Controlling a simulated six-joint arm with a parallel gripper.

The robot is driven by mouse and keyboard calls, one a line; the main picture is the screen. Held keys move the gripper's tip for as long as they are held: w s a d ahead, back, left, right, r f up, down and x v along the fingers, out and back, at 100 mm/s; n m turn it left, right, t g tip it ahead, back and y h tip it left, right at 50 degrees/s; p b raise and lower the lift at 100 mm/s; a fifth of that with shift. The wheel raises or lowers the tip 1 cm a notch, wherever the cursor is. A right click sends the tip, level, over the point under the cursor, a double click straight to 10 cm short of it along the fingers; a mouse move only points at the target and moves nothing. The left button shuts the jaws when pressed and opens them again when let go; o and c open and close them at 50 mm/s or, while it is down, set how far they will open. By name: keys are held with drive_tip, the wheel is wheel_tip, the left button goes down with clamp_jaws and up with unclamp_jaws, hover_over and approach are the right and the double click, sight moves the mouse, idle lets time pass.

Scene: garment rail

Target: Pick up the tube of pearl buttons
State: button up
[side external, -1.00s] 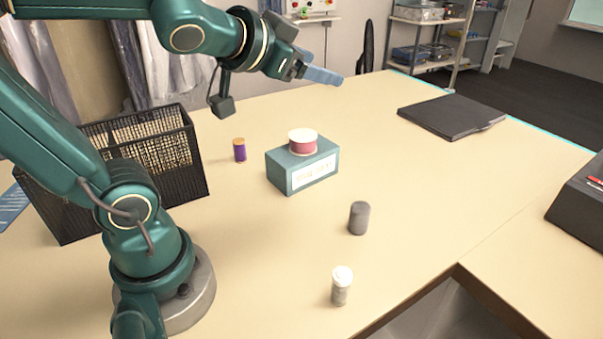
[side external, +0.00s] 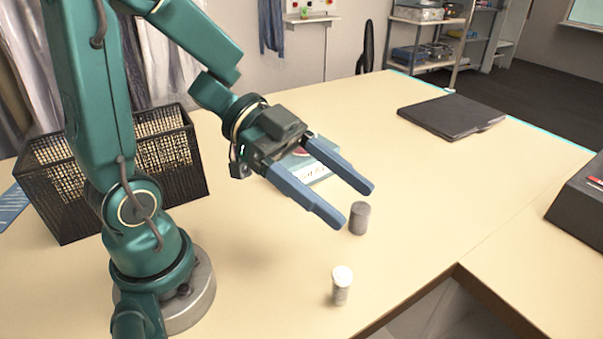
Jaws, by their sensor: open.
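The tube of pearl buttons, a small clear tube with a white cap (side external: 341,285), stands upright on the table near the front edge. My gripper (side external: 357,207) is open and empty, its two blue fingers pointing right and down. It is in the air above and behind the tube, apart from it. The fingertips show close to a grey cylinder (side external: 359,218) in the picture; I cannot tell the height between them.
A teal box (side external: 318,172) is mostly hidden behind my gripper. A black mesh basket (side external: 185,165) stands at left and a dark folder (side external: 450,116) lies at the back right. The table (side external: 440,215) is clear right of the cylinder. A cutout edge (side external: 400,310) lies right of the tube.

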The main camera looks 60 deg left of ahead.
hover_over(355, 309)
drive_tip(key=s+a, duration=0.2)
drive_tip(key=a, duration=0.2)
wheel_tip(355, 309, down, 14)
drive_tip(key=shift+a+r, duration=0.1)
drive_tip(key=shift+a, duration=0.05)
drive_tip(key=shift+x, duration=2.6)
drive_tip(key=shift+c, duration=0.3)
drive_tip(key=shift+a, duration=0.1)
clamp_jaws()
